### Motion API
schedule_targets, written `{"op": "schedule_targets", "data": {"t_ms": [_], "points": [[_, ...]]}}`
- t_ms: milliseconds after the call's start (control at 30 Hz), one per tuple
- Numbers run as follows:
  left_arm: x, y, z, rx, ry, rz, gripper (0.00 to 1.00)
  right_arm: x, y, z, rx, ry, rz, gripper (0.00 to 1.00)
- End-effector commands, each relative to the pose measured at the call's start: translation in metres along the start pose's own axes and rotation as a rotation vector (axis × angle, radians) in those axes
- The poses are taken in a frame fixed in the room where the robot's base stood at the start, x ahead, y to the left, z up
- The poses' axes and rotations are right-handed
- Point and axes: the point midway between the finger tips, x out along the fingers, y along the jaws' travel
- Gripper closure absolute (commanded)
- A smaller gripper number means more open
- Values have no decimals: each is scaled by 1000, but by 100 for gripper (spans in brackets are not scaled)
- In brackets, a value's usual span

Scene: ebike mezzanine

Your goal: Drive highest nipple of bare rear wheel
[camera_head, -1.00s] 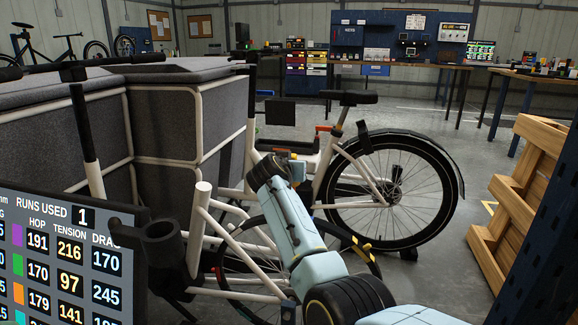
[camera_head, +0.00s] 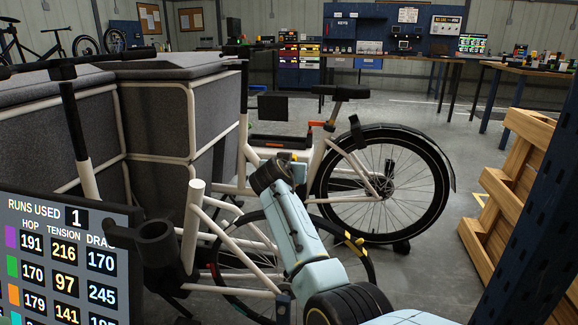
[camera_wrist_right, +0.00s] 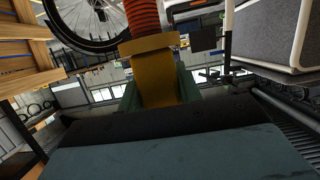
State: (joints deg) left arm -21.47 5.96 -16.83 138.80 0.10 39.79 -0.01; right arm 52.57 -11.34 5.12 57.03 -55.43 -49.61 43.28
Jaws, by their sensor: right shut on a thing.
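A thin-rimmed wheel (camera_head: 222,285) without a visible tyre sits low behind white frame tubes (camera_head: 205,235) in the head view. My right arm crosses in front of it and hides much of it. Small yellow marks show near its right side; individual nipples are too small to tell. My right gripper (camera_wrist_right: 158,88), in the wrist view, is shut on a yellow-bodied tool (camera_wrist_right: 158,75) with a red ribbed part (camera_wrist_right: 143,18). In the head view the wrist (camera_head: 270,175) is raised above the wheel, apart from it as far as I can tell. My left gripper is out of view.
A display (camera_head: 65,260) at lower left reads runs used 1, with hop, tension and drag columns. A white bike's tyred wheel (camera_head: 440,190) stands behind my arm. Grey cargo boxes (camera_head: 155,110) fill the left; a wooden pallet (camera_head: 510,190) and dark blue post (camera_head: 535,220) stand right.

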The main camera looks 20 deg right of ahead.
Motion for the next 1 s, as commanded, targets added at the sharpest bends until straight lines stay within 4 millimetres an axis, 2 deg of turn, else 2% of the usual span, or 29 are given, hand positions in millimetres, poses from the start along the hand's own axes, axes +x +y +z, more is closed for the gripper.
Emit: {"op": "schedule_targets", "data": {"t_ms": [367,1000], "points": [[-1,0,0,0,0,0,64,0,0,0,2,4,-1,93],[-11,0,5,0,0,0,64,5,0,14,1,4,-1,93]]}}
